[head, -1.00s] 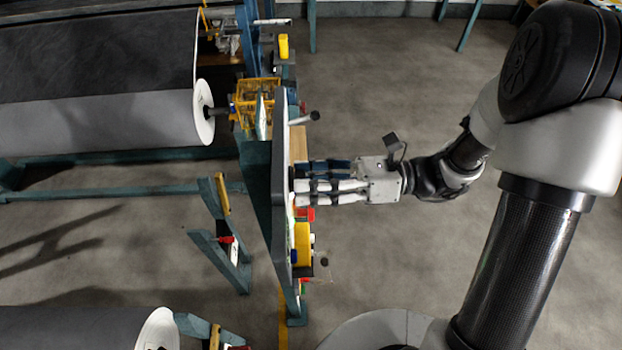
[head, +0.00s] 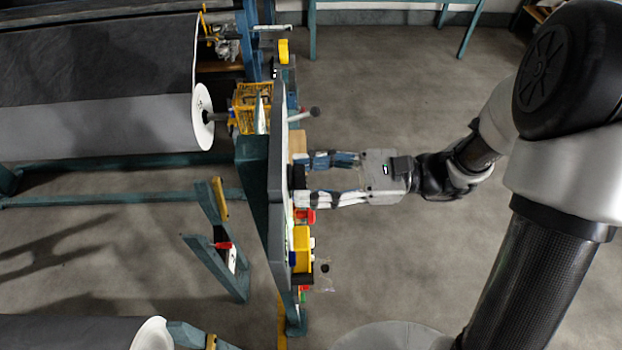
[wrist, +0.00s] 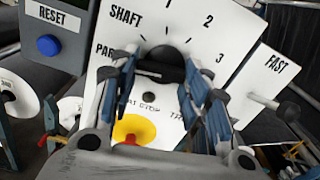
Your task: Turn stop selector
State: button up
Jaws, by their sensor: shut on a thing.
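The stop selector is a dark knob (wrist: 165,66) on a white panel plate (wrist: 203,35) marked SHAFT, PARK, 1, 2 and 3 in the wrist view. My gripper (wrist: 160,74) has its blue-padded fingers on either side of the knob and is shut on it. The fingers partly cover the knob, so its pointer position is hard to tell. In the head view my gripper (head: 306,180) reaches left to the edge-on control panel (head: 280,190); the knob is hidden there.
A blue RESET button (wrist: 48,45) is at the upper left in the wrist view. A yellow disc with a red centre (wrist: 133,130) lies below the knob. A FAST lever (wrist: 263,101) sticks out at the right. Large grey rolls (head: 100,125) stand behind the panel.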

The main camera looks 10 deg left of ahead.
dwell(0.4)
jog(key=o, duration=1.1)
jog(key=shift+c, duration=0.2)
jog(key=v, duration=1.2)
jog(key=shift+w, duration=0.1)
